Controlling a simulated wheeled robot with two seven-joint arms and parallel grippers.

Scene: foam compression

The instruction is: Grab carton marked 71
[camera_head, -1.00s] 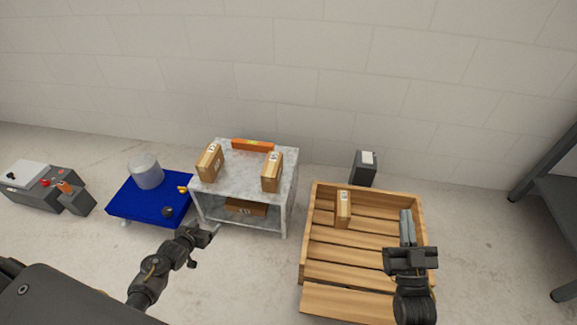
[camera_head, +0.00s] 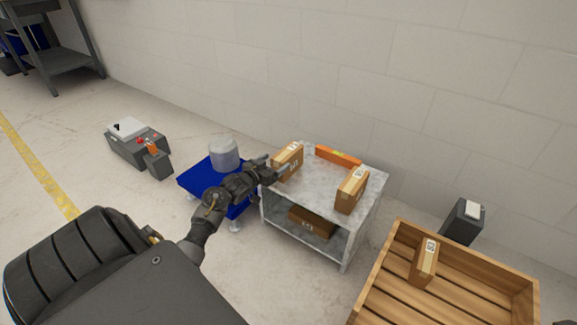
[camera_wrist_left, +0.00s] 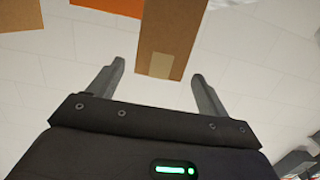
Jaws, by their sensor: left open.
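Brown cartons are in the head view: a left carton (camera_head: 288,161) and a right carton (camera_head: 351,190) on the marble-topped table (camera_head: 322,178), one on its lower shelf (camera_head: 312,222), and one in the wooden crate (camera_head: 424,262). Their marks are too small to read, so I cannot tell which is 71. My left gripper (camera_head: 268,168) is at the left carton, at the table's left edge. In the left wrist view the open left gripper (camera_wrist_left: 158,70) has a carton (camera_wrist_left: 172,35) with a tape strip ahead, between its finger lines. Contact is not visible. My right gripper is not in view.
An orange bar (camera_head: 338,156) lies at the table's back edge. A blue platform (camera_head: 190,180) with a grey cylinder (camera_head: 224,153) stands left of the table, beside a grey control box (camera_head: 128,147). A dark bin-like box (camera_head: 460,222) stands behind the crate. The wall is behind.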

